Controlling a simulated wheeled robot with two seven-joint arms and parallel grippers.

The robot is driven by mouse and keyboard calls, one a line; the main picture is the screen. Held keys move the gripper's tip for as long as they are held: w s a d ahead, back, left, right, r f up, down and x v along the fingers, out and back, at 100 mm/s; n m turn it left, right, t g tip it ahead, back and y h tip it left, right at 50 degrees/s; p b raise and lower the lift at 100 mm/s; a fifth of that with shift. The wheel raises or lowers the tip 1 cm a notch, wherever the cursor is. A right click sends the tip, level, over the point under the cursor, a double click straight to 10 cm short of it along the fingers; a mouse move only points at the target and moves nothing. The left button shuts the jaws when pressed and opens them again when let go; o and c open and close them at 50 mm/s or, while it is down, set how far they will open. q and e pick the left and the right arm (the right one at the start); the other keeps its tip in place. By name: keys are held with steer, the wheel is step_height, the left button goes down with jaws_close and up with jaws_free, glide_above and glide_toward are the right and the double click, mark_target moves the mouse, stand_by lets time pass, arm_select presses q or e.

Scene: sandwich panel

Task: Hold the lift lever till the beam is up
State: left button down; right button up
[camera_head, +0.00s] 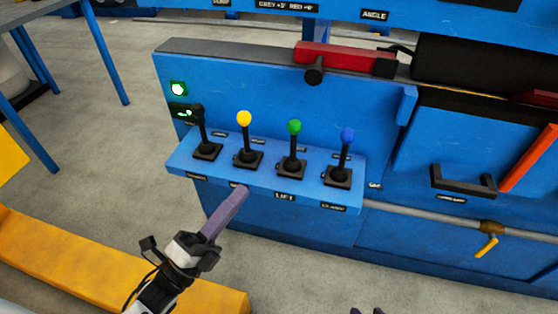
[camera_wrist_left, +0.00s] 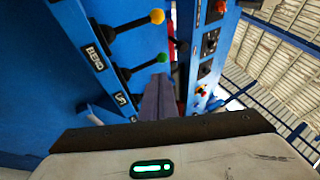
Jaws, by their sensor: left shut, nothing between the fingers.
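The lift lever (camera_head: 294,148) has a green knob and stands upright on the blue lever shelf, above the label LIFT. Its green knob (camera_wrist_left: 162,57) also shows in the left wrist view, just beyond my fingertips. My left gripper (camera_head: 240,191) is shut and empty, with its long purple fingers pointing at the shelf's front edge, below and left of the lift lever. In the left wrist view the shut fingers (camera_wrist_left: 158,90) look apart from the levers. I cannot tell which part is the beam.
A black lever (camera_head: 202,130), a yellow-knobbed lever (camera_head: 244,140) and a blue-knobbed lever (camera_head: 345,157) share the shelf (camera_head: 265,184). A green lamp (camera_head: 178,89) glows on the panel. A yellow rail (camera_head: 100,270) lies on the floor. A yellow-handled valve (camera_head: 487,245) sits right.

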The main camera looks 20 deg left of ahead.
mark_target(293, 146)
arm_select(q)
steer(key=shift+r, duration=0.15)
